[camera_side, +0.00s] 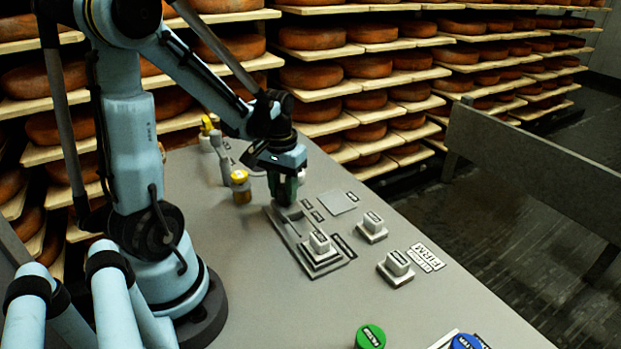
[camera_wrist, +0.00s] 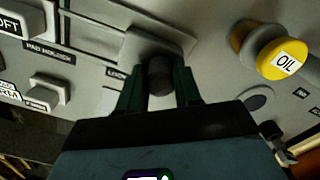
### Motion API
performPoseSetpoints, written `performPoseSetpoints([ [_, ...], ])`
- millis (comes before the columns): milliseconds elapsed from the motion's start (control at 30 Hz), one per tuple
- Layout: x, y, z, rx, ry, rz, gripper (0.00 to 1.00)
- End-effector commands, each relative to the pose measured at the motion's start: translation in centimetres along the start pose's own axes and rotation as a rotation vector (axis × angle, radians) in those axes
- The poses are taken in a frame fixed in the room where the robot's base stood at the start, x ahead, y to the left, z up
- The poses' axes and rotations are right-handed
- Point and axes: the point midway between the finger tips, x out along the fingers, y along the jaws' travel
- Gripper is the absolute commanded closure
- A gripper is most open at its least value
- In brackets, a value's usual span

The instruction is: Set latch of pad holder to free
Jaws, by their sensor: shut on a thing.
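The pad holder (camera_side: 281,228) is a flat grey fixture on the table, with a light block (camera_side: 320,241) on its stepped near end. In the wrist view, its grey plate (camera_wrist: 178,35) lies beyond my fingers, beside a "PAD HOLDER" label (camera_wrist: 48,51) and a label (camera_wrist: 115,72) that seems to begin with "LOCK". My gripper (camera_side: 286,201) is low over the holder's far end, pointing down. In the wrist view, my gripper (camera_wrist: 159,88) is shut on a dark round knob, the latch (camera_wrist: 160,73). My fingers hide its sides, and its setting cannot be read.
A yellow-capped oil bottle (camera_side: 240,186) stands close left of my gripper; it also shows in the wrist view (camera_wrist: 282,60). Two blocks on bases (camera_side: 372,226) (camera_side: 397,265) stand to the right. Green (camera_side: 370,337) and blue (camera_side: 467,342) lids are at the front. Cheese shelves line the back.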

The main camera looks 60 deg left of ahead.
Motion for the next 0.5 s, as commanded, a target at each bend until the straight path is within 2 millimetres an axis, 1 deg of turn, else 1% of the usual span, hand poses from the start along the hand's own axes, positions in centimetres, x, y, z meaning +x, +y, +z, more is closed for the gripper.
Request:
performPoseSetpoints([
  [33, -0.02, -0.56, -0.43, -0.011, 0.014, -0.015, 0.64],
  [167, -0.02, -0.51, -0.39, -0.010, 0.013, -0.013, 0.44],
  [200, -0.02, -0.48, -0.37, -0.010, 0.013, -0.013, 0.41],
  [500, -0.13, -0.34, -0.26, -0.007, 0.009, -0.010, 0.41],
])
